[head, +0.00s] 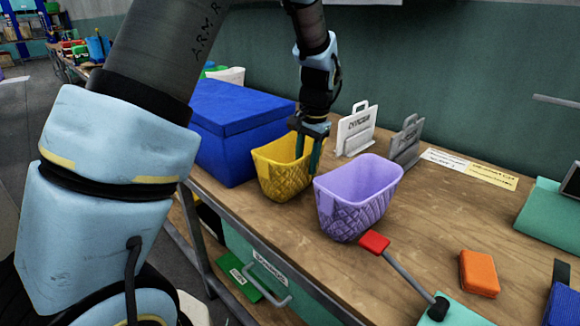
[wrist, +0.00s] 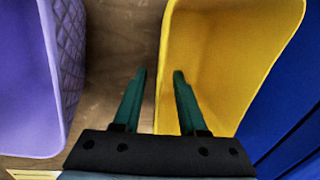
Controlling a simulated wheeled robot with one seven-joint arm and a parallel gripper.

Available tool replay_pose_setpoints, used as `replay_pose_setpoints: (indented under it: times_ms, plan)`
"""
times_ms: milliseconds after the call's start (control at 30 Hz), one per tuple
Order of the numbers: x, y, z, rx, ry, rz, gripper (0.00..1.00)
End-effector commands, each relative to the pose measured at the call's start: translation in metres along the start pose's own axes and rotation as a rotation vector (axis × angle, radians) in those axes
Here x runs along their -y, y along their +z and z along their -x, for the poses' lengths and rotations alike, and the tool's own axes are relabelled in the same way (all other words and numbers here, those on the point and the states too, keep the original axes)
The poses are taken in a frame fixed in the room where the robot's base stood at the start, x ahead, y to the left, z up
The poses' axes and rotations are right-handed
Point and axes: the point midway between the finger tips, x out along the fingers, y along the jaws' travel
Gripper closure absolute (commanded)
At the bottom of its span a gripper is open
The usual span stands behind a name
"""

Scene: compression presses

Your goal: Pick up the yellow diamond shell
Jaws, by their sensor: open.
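The yellow diamond shell (head: 281,180) is an open basket-like tub with a diamond-patterned outside, standing on the wooden bench between a blue box and a purple tub. In the wrist view its yellow wall (wrist: 223,60) fills the right half. My gripper (head: 315,160) points down at the shell's right side. In the wrist view my gripper (wrist: 158,75) is open and empty. One green finger is outside the shell over the gap, the other over its inside, with the near wall between them. I cannot tell whether either finger touches the wall.
The purple tub (head: 355,200) stands close on the right of the shell, and the large blue box (head: 235,125) close on the left. Behind are two upright plates, one white (head: 356,130) and one grey (head: 406,142).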

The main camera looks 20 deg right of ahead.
Motion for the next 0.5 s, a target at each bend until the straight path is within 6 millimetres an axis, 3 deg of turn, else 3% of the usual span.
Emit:
replay_pose_setpoints:
  times_ms: [133, 400, 500]
  plan:
    - [0.0, 0.0, -0.015, 0.0, 0.001, 0.0, 0.59]
    - [0.0, 0.0, -0.018, -0.002, 0.0, 0.001, 0.59]
    - [0.0, 0.0, -0.018, -0.002, 0.0, 0.001, 0.7]
